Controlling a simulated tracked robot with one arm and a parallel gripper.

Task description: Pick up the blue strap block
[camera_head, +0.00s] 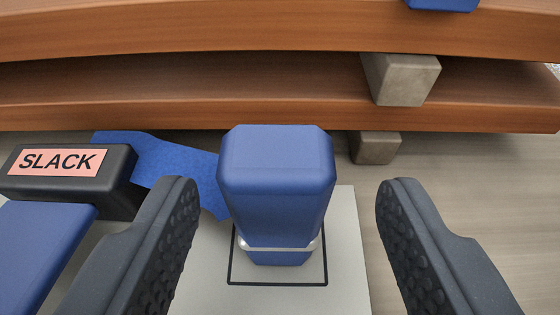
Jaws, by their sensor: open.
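The blue strap block (275,180) stands upright in the middle of the view, with a thin pale band around its lower part. It stands within a black square outline on a light grey plate (345,240). My gripper (290,195) is open, with one dark padded finger on each side of the block. There is a visible gap between the block and each finger, wider on the right. I cannot tell how far the fingertips are above the plate.
A black block labelled SLACK (70,175) lies at left, beside blue cloth-like strap (165,160) and another blue piece (35,245). Curved wooden beams (200,85) cross behind, with grey blocks (400,78) between and below them. Bare floor (470,190) shows at right.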

